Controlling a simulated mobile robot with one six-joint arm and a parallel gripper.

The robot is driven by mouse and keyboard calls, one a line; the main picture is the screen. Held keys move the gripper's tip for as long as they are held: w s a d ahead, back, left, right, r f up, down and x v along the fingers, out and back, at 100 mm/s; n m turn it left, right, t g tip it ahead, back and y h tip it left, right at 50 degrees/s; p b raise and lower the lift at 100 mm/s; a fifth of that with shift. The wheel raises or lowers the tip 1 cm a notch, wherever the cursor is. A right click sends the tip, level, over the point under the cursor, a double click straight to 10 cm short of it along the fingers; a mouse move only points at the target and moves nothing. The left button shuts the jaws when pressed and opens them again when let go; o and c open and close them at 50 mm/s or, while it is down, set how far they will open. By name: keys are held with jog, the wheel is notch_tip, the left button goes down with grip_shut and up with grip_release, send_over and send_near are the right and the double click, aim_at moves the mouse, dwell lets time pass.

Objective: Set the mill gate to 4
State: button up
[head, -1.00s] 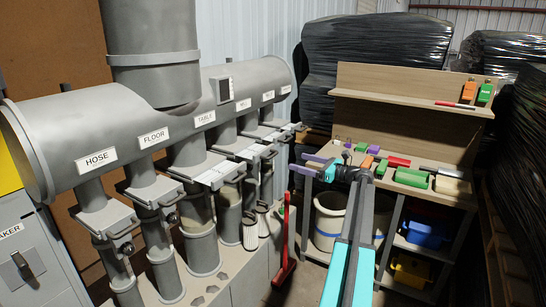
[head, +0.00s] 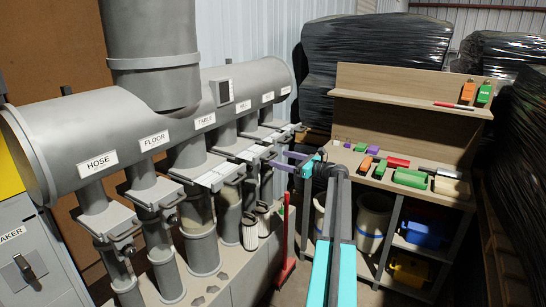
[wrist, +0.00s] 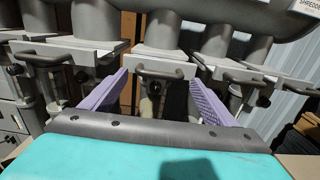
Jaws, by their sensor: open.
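The mill gate (head: 246,150) is a grey slide plate with a bar handle, on the duct branch whose small label (head: 243,104) seems to read MILL. My gripper (head: 281,160), with purple fingers, is open and empty, just right of the mill gate in the head view. In the wrist view the open fingers of my gripper (wrist: 155,85) point at a gate (wrist: 160,68) with a grey bar handle, which lies between the fingertips and beyond them. Which label this gate carries cannot be read there. Gate scale numbers are too small to read.
Neighbouring gates with protruding handles stand close on both sides, such as the table gate (head: 208,172). A wooden bench (head: 450,202) with tools and bins is at the right. A red-handled tool (head: 284,240) stands on the floor.

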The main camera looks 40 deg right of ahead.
aim_at(274, 157)
jog(key=shift+p+x, duration=0.4)
jog(key=shift+x, duration=2.05)
jog(key=c, duration=1.5)
jog(key=shift+v, duration=1.6)
jog(key=shift+f, duration=0.1)
jog(key=shift+s, duration=0.1)
